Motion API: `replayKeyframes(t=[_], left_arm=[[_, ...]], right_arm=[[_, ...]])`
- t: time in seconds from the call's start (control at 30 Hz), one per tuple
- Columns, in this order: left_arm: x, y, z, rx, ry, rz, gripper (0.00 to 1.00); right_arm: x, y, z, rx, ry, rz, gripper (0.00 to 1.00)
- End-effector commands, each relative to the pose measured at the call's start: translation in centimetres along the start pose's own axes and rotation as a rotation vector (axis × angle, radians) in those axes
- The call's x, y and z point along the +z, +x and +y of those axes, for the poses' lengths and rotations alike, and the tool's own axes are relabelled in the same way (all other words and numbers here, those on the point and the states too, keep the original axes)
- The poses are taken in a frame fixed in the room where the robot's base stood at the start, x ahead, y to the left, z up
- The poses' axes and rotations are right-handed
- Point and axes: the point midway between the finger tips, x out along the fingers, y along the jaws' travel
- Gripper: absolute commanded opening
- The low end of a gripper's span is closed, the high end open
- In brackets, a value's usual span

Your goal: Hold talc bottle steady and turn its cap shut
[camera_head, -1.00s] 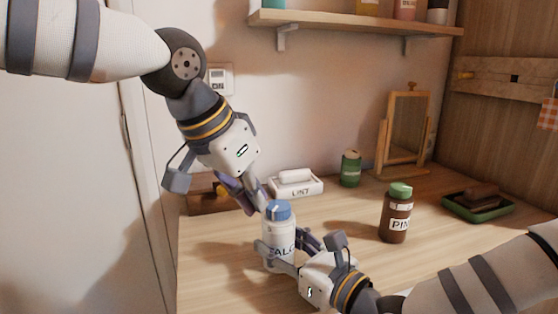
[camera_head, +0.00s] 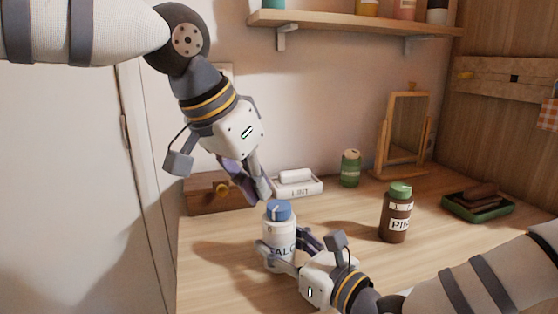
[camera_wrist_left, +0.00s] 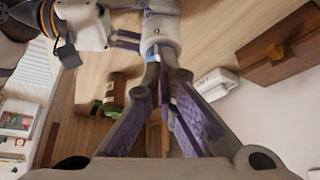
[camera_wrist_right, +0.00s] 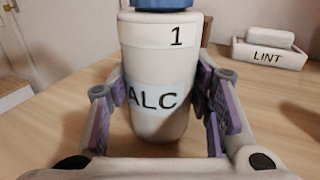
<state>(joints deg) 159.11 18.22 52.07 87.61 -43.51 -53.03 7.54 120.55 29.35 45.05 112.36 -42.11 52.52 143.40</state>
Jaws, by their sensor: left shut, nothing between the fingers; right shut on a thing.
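The white talc bottle (camera_head: 279,244) stands upright on the table, and its label shows in the right wrist view (camera_wrist_right: 150,75). Its blue cap (camera_head: 278,211) sits on top, with a pale mark on it. My right gripper (camera_head: 280,258) is shut on the bottle's body low down, a finger on each side. My left gripper (camera_head: 266,199) is above and just behind the cap, its fingers together with nothing between them. In the left wrist view its fingertips (camera_wrist_left: 164,55) overlap the cap; I cannot tell whether they touch it.
A brown PIN bottle with a green lid (camera_head: 395,217) stands to the right. Behind are a LINT box (camera_head: 298,188), a wooden box (camera_head: 207,197), a green can (camera_head: 350,170) and a small mirror (camera_head: 407,130). A green tray (camera_head: 478,210) lies far right. A shelf (camera_head: 350,24) hangs above.

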Motion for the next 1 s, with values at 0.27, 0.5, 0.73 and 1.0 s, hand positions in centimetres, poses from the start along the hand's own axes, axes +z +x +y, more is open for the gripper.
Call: replayKeyframes(t=[0.27, 0.5, 0.73, 1.0], left_arm=[[1.7, 3.1, 0.1, 0.000, 0.001, -0.001, 0.00], [1.9, 3.5, 0.1, 0.001, 0.000, 0.000, 0.00], [1.9, 3.5, 0.0, 0.001, 0.000, 0.000, 0.00], [1.6, 3.7, 0.0, 0.000, 0.000, 0.000, 0.00]], right_arm=[[0.0, 0.0, 0.0, 0.000, 0.000, 0.000, 0.14], [0.0, 0.0, 0.0, 0.000, 0.000, 0.001, 0.14], [0.0, 0.0, 0.0, 0.000, 0.000, 0.001, 0.14], [0.0, 0.0, 0.0, 0.001, 0.000, 0.001, 0.14]])
